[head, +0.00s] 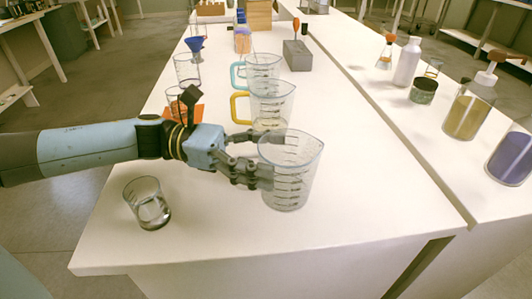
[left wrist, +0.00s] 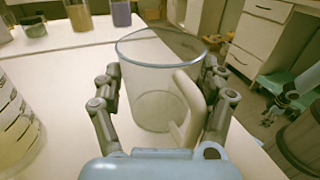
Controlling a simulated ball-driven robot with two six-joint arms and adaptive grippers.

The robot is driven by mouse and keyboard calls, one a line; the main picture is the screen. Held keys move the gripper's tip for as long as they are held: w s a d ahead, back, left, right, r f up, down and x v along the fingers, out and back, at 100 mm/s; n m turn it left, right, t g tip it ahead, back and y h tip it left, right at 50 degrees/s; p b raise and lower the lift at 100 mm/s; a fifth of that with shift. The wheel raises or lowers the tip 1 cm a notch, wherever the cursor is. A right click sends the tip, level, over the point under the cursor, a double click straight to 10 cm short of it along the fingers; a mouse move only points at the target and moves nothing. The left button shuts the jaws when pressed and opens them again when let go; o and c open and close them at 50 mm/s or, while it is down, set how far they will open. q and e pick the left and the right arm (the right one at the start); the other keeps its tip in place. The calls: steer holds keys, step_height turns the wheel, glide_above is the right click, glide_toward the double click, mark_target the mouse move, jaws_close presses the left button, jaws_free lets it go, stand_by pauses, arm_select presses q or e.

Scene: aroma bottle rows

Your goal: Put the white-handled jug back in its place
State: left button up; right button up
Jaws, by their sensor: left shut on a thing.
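The white-handled jug (head: 291,183) is clear with dark graduation marks and stands upright near the front of the table. In the left wrist view the jug (left wrist: 150,95) sits between the fingers, with its cream-white handle (left wrist: 189,108) toward the palm. My left gripper (head: 262,158) is shut around the jug from the left. I cannot tell whether the jug's base touches the table. Part of what looks like my right gripper (left wrist: 274,112) shows at the right of the left wrist view; its jaws are too small to read.
A yellow-handled jug (head: 272,104) and a cyan-handled jug (head: 263,68) stand in a row behind. A small glass (head: 148,205) stands at the front left. A grey block (head: 297,56) is farther back. Bottles line the right table (head: 415,120). The white table (head: 390,190) is clear right of the jug.

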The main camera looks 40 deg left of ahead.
arm_select(q)
steer(key=shift+r, duration=0.1)
steer(key=o, duration=1.2)
steer(key=shift+o, duration=0.5)
steer(key=shift+s+a, duration=0.15)
steer(key=p+v, duration=0.1)
steer(key=v, duration=1)
steer(key=shift+s+a+p, duration=0.1)
steer(key=shift+a+p, duration=0.2)
steer(key=shift+a, duration=0.05)
